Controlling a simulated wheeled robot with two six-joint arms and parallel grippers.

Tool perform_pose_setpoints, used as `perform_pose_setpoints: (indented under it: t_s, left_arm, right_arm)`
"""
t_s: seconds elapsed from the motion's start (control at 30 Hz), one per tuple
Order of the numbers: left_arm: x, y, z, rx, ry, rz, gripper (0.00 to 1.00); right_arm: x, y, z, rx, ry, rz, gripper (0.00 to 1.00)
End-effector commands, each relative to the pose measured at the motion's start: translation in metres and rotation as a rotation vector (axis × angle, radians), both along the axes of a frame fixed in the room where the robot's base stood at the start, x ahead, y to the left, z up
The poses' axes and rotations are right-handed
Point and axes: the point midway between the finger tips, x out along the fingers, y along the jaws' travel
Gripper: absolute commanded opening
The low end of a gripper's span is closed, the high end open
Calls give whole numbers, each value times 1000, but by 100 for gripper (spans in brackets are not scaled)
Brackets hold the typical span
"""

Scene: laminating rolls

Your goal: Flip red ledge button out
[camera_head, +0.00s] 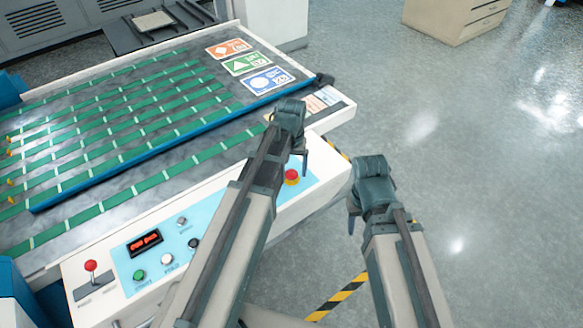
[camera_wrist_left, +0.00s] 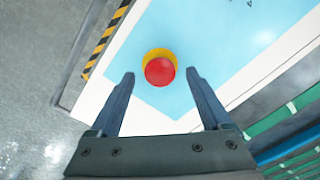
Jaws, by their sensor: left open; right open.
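The red button (camera_head: 292,176) sits on a yellow base at the right end of the light-blue control panel on the machine's front ledge. In the left wrist view the red button (camera_wrist_left: 160,71) lies just beyond the fingertips, roughly centred between them. My left gripper (camera_head: 300,160) is over the ledge close to the button; its fingers (camera_wrist_left: 160,80) are spread and empty. My right gripper (camera_head: 352,215) is off to the right of the machine, over the floor, and looks empty. Its fingers are mostly hidden by its own body.
A blue bar (camera_head: 150,149) crosses the green-striped conveyor. Yellow-black tape (camera_head: 337,297) marks the floor. Floor at right is clear.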

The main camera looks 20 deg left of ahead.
Motion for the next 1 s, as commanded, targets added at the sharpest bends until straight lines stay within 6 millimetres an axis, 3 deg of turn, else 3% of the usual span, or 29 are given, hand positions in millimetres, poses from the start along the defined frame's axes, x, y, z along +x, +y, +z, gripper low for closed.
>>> perform_pose_setpoints:
  t_s: [0.37, 1.0]
  left_arm:
    - [0, 0, 31, 0, 0, 0, 82]
    - [0, 0, 128, 0, 0, 0, 82]
  right_arm:
    - [0, 0, 31, 0, 0, 0, 50]
    - [0, 0, 128, 0, 0, 1, 50]
